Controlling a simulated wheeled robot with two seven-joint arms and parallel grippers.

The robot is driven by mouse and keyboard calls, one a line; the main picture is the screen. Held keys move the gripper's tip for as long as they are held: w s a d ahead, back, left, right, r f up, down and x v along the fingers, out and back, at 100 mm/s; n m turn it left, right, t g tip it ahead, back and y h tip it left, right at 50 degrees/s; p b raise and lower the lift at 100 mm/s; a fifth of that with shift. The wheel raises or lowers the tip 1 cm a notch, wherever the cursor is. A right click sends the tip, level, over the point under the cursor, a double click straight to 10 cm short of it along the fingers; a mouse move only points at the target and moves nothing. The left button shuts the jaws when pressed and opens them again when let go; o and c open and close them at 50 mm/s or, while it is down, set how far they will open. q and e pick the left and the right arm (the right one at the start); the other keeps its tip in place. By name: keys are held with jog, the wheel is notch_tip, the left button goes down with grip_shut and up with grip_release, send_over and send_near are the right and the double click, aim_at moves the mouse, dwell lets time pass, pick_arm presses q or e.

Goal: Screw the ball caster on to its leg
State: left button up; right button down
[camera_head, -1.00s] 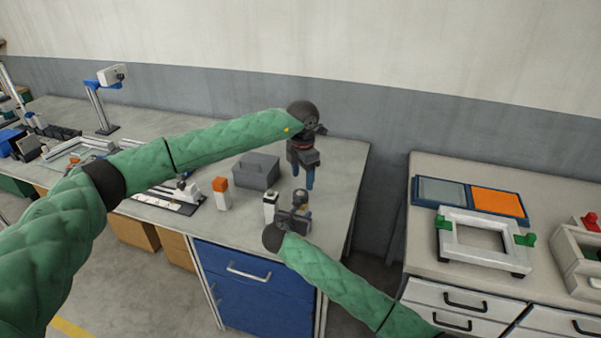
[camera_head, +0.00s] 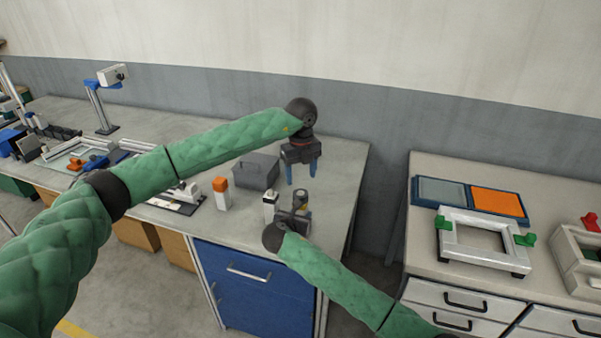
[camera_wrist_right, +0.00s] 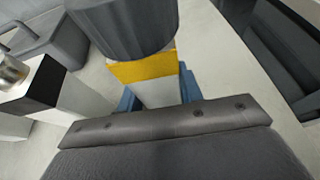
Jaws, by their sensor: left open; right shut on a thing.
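My right gripper (camera_head: 297,217) is shut on a white leg with a yellow band (camera_wrist_right: 147,70), held upright near the bench's right end; its blue fingers show beside the leg in the wrist view. A dark grey round piece (camera_wrist_right: 122,22) sits on top of the leg, and also shows in the head view (camera_head: 301,196). I cannot tell how firmly it is seated. My left gripper (camera_head: 301,173) is open and empty, pointing down above and slightly behind that piece. A white post with a black top (camera_head: 269,207) stands just left; a shiny metal piece (camera_wrist_right: 11,71) shows on it in the wrist view.
A white block with an orange top (camera_head: 221,194) and a grey box (camera_head: 256,170) stand left on the bench. Frames and small parts lie further left. A second bench at right holds a white frame (camera_head: 483,242) and a blue tray (camera_head: 412,191). A gap separates the benches.

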aim_at(301, 193)
pick_arm(q)
jog(key=n, duration=0.4)
jog(key=shift+a+r+n, duration=0.1)
jog(key=shift+n, duration=0.2)
jog(key=shift+f, duration=4)
